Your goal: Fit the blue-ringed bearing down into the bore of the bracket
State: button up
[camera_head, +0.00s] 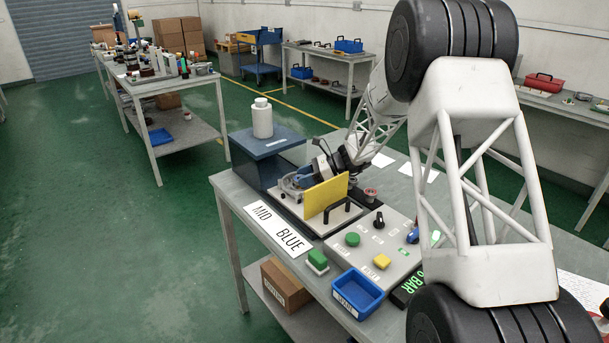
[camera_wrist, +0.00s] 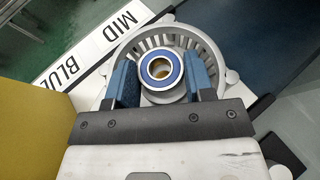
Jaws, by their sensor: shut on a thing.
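The blue-ringed bearing (camera_wrist: 160,69) shows in the wrist view between the two blue fingers of my gripper (camera_wrist: 162,78), which is shut on it. The bracket (camera_wrist: 205,48), a round grey finned housing, lies around and behind the bearing in that view. The bearing appears over the middle of the bracket; the bore is hidden behind it, and I cannot tell how high or how deep the bearing sits. In the head view my gripper (camera_head: 306,178) is small, down at the bracket (camera_head: 290,184), partly behind a yellow plate; the bearing cannot be made out there.
The yellow plate (camera_head: 325,200) stands upright close beside my gripper. A blue box (camera_head: 262,150) with a white bottle (camera_head: 262,120) stands behind. A control panel (camera_head: 375,250), a blue bin (camera_head: 357,293) and a "MID BLUE" sign (camera_head: 277,229) are at the front.

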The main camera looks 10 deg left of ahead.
jog(key=shift+f, duration=0.3)
dwell(0.6)
jog(key=o, duration=1)
jog(key=shift+f, duration=0.1)
jog(key=shift+d, duration=0.1)
jog(key=shift+v, duration=3.8)
jog(key=shift+r, duration=0.3)
